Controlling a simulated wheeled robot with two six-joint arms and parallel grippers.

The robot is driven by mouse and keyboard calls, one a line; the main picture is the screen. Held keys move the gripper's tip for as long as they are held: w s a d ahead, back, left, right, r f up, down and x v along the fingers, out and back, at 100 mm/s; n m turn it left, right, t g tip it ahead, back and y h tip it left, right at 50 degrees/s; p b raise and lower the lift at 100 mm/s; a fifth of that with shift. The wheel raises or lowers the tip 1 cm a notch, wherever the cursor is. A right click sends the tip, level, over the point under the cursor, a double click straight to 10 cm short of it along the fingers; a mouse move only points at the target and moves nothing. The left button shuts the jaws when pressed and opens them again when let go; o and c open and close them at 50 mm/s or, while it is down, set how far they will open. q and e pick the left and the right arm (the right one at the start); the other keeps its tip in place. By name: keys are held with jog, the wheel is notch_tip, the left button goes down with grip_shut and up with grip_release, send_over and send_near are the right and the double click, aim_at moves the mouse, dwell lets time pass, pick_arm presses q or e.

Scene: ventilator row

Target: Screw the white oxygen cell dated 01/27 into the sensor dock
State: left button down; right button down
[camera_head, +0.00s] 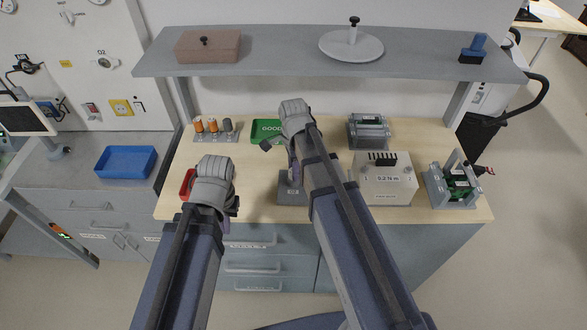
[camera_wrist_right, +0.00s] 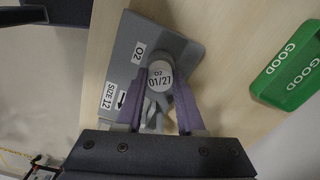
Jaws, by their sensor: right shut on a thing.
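The white oxygen cell (camera_wrist_right: 160,77), its round face marked O2 01/27, is between the purple fingers of my right gripper (camera_wrist_right: 160,95), which is shut on it. In the head view my right gripper (camera_head: 292,174) is over the grey sensor dock (camera_head: 292,198), and the arm hides the cell. The dock (camera_wrist_right: 183,52) shows in the right wrist view with labels O2 and SIZE 12 and an arrow. The cell overlaps the dock there; I cannot tell whether it is seated. My left gripper (camera_head: 232,207) is near the bench's left front, its fingers mostly hidden.
A rack (camera_head: 213,137) with orange and grey cylinders stands at the back left. A green GOOD tray (camera_head: 266,131) is behind the dock, a red tray (camera_head: 186,184) partly behind my left wrist. A 0.2 N m box (camera_head: 385,190) stands right. A shelf (camera_head: 270,57) overhangs the back.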

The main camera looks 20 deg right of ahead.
jog(key=shift+m, duration=1.3)
jog(key=shift+c, duration=2.2)
grip_release()
jog(key=shift+r, duration=0.15)
notch_tip(320, 180, up, 7)
jog(key=p, duration=0.7)
